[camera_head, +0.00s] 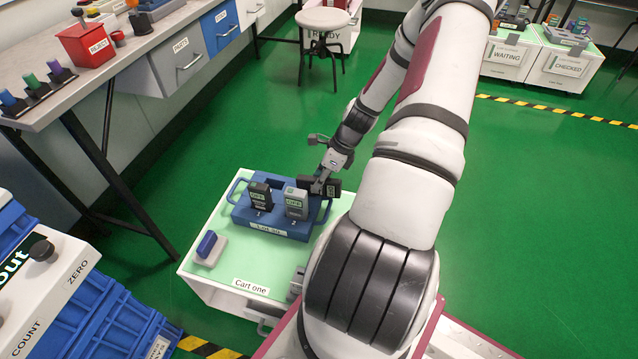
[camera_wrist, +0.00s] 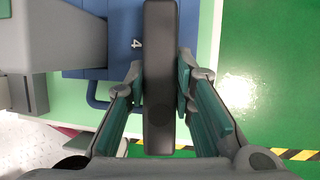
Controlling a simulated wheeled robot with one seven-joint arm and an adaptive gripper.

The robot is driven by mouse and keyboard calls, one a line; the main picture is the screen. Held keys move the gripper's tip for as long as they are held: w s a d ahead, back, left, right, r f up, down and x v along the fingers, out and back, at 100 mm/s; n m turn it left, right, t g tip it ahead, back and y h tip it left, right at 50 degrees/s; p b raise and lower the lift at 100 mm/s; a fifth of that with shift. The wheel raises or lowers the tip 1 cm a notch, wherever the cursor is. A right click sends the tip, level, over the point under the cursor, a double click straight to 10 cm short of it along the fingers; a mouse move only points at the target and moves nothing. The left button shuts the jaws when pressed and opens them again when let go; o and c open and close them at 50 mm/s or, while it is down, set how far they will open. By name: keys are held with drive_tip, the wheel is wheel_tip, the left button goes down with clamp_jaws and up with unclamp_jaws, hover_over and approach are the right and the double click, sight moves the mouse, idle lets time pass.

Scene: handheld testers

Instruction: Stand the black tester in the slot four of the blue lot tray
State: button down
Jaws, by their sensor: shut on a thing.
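My gripper (camera_head: 324,182) is shut on a black tester (camera_wrist: 160,85), with one finger on each side of it in the wrist view. In the head view the held tester (camera_head: 334,187) lies tilted over the right end of the blue lot tray (camera_head: 297,233). In the wrist view the blue tray (camera_wrist: 88,64) is left of and behind the tester, and a "4" mark shows beside it. The slot by that mark is hidden. Another black tester (camera_head: 260,195) and a grey tester (camera_head: 296,203) stand upright in the tray.
The tray is on the pale green top of Cart one (camera_head: 215,277). A blue and grey block (camera_head: 208,247) lies at its front left. A bench (camera_head: 95,78) with coloured items runs along the left. Green floor is clear on the right.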

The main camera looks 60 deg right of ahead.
sight(315, 181)
drive_tip(key=shift+r, duration=0.1)
drive_tip(key=r+p, duration=0.1)
drive_tip(key=r, duration=0.2)
drive_tip(key=r+p, duration=0.1)
drive_tip(key=shift+s+a+r+p, duration=0.1)
drive_tip(key=shift+s+r+p, duration=0.05)
drive_tip(key=shift+s+p, duration=0.2)
drive_tip(key=s+a+r+p, duration=0.1)
drive_tip(key=s+a+p, duration=0.2)
drive_tip(key=s, duration=1.1)
drive_tip(key=shift+s+a+p, duration=0.25)
drive_tip(key=shift+a+p, duration=0.15)
drive_tip(key=shift+a, duration=0.6)
